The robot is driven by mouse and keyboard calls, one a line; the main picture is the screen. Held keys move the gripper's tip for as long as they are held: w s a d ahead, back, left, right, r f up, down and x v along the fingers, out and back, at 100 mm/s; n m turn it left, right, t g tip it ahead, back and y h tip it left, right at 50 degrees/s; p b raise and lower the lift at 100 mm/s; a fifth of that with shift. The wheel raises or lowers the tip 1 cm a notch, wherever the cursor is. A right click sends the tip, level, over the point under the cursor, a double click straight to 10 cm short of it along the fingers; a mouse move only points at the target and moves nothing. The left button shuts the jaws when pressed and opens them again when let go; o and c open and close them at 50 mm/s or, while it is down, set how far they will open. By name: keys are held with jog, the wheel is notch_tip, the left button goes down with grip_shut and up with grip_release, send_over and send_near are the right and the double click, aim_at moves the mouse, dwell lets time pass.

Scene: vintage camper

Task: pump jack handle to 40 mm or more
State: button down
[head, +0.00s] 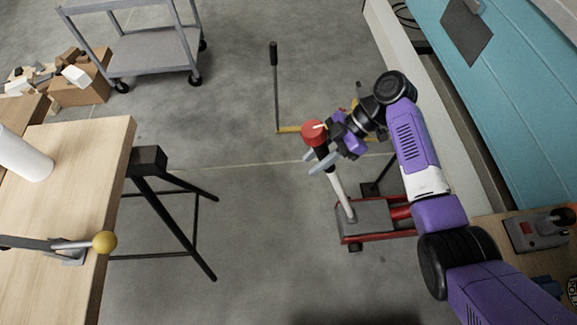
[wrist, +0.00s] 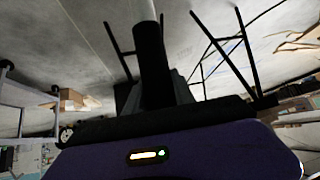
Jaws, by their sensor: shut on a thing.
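The jack (head: 365,220) is a red and grey unit standing low on the concrete floor. Its white handle (head: 340,190) rises from it, leaning up and to the left in the head view, with a black grip and a red knob (head: 313,132) at the top. My gripper (head: 320,149) is shut on the black grip just below the knob. In the wrist view the black grip (wrist: 152,65) stands between the jaws, with a pale part of the handle (wrist: 139,8) above it. The jack's saddle is partly hidden by my arm, and no lift reading shows.
Another lever with a black grip (head: 274,70) stands on a yellow base beyond the jack. A wooden bench (head: 85,200) carries a yellow-knobbed lever (head: 104,242) at left. A cart (head: 160,50) is at the back. The teal camper side (head: 510,90) is at right. Floor between is clear.

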jog(key=d+r+y+b, duration=0.1)
jog(key=d+r, duration=0.2)
jog(key=d, duration=0.6)
jog(key=shift+d+y+b, duration=0.2)
jog(key=shift+y+b, duration=0.1)
jog(key=shift+y, duration=0.1)
jog(key=shift+w+d, duration=0.1)
jog(key=c, duration=1.1)
grip_release()
jog(key=shift+d, duration=0.15)
jog(key=shift+o, duration=0.2)
jog(key=shift+f, duration=0.1)
jog(key=p+v, duration=0.1)
jog(key=v, duration=0.6)
jog(key=shift+d+r+p, duration=0.2)
jog(key=shift+r+p, duration=0.05)
jog(key=shift+p, duration=0.15)
